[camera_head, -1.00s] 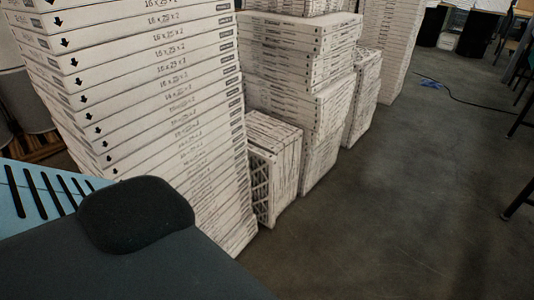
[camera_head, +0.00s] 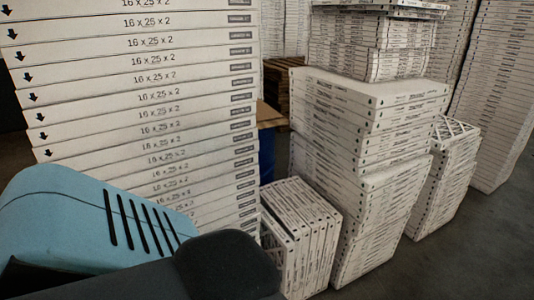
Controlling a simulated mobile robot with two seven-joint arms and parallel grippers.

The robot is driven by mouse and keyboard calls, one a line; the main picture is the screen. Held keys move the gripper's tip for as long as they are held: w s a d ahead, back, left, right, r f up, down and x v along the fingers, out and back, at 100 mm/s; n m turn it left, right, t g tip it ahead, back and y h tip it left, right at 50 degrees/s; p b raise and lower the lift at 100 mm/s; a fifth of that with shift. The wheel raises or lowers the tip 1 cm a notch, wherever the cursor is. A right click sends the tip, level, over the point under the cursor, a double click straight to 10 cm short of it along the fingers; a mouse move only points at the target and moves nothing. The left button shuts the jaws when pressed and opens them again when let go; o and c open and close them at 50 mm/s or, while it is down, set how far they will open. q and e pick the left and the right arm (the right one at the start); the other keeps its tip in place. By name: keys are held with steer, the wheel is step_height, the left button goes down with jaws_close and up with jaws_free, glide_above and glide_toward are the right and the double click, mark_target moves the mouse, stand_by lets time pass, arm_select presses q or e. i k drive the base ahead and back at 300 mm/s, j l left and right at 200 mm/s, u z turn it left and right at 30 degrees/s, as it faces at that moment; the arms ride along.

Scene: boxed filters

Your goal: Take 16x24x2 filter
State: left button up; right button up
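A tall stack of white boxed filters (camera_head: 150,98) fills the left of the head view. Its box edges read 16 x 25 x 2, with black down arrows near the left end. I cannot read a 16x24x2 label on any box. More filter boxes (camera_head: 365,110) stand in a stack at the centre right, with print too small to read. Neither of my grippers shows in the view.
Several filters (camera_head: 305,235) stand on edge on the floor between the stacks. A shorter stack (camera_head: 445,178) and a tall stack (camera_head: 508,100) stand at the right. A wooden pallet (camera_head: 284,80) and a blue object (camera_head: 267,155) show behind. Dark floor (camera_head: 455,260) is clear at lower right.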

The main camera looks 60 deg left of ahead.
mark_target(279, 246)
steer(key=i+l+u, duration=0.1)
steer(key=i+u, duration=0.2)
steer(key=u, duration=0.15)
steer(key=i+l+u, duration=0.25)
steer(key=u, duration=0.15)
steer(key=i+l+u, duration=0.3)
steer(key=u, duration=0.15)
steer(key=i+l+u, duration=0.2)
steer(key=l+u, duration=0.2)
steer(key=i+l+u, duration=0.15)
steer(key=l+u, duration=0.75)
steer(key=i+l+u, duration=0.2)
steer(key=l, duration=0.3)
steer(key=i, duration=0.35)
